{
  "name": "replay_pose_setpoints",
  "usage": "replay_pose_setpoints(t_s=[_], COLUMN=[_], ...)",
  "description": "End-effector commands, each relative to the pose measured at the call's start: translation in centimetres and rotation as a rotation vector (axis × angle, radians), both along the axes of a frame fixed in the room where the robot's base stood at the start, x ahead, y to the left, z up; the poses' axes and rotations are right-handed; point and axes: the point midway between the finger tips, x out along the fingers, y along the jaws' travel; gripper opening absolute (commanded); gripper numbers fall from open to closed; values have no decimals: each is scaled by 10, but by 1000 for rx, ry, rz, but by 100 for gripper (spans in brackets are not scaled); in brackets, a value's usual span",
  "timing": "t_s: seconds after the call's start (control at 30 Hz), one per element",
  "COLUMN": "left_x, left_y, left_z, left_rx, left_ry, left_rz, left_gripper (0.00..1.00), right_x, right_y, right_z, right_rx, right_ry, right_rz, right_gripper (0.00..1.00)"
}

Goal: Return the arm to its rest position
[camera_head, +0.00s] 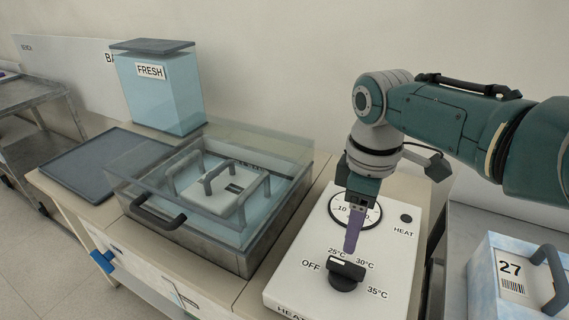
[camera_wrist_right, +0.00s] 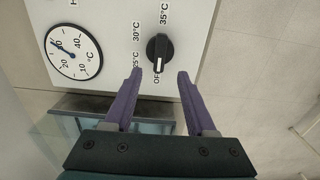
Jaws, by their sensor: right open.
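My right arm (camera_head: 455,122) reaches in from the right, and its gripper (camera_head: 351,244) points down over the white heater panel (camera_head: 383,262). The gripper has purple fingers, and in the wrist view they are spread open (camera_wrist_right: 159,74) with nothing between them. The black dial knob (camera_head: 346,273) is just beyond the fingertips; it also shows in the wrist view (camera_wrist_right: 158,48). The knob's white mark points towards OFF. I cannot tell whether a finger touches the knob. My left gripper is not in view.
A round gauge (camera_wrist_right: 74,52) is on the panel, partly hidden by the gripper in the head view. Left of it stands a clear-walled bath (camera_head: 182,238) with handled pieces inside. A box marked 27 (camera_head: 512,268) stands right. A FRESH container (camera_head: 160,95) is at the back.

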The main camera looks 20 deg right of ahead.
Motion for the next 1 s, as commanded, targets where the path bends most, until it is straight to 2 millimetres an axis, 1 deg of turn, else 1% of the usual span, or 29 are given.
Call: replay_pose_setpoints(t_s=[0.03, 0.1, 0.53, 0.63, 0.77, 0.87, 0.97, 1.0], left_x=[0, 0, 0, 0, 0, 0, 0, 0], left_y=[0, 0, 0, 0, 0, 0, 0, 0], left_z=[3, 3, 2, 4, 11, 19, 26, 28], left_rx=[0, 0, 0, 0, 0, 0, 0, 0], left_ry=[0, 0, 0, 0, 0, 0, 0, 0], left_rz=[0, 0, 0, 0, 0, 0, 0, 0], left_gripper=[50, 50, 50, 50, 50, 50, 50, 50], right_x=[0, 0, 0, -4, -22, -47, -76, -88], right_y=[0, 0, 0, 2, 10, 21, 32, 36], right_z=[4, 5, 4, 3, -1, 0, 7, 12], right_rx=[0, 0, 0, -3, -11, -14, -7, -3], right_ry=[0, 0, 0, -5, -33, -70, -114, -132], right_rz=[0, 0, -1, -8, -42, -93, -158, -187], right_gripper=[56, 56, 56, 56, 56, 56, 56, 56])
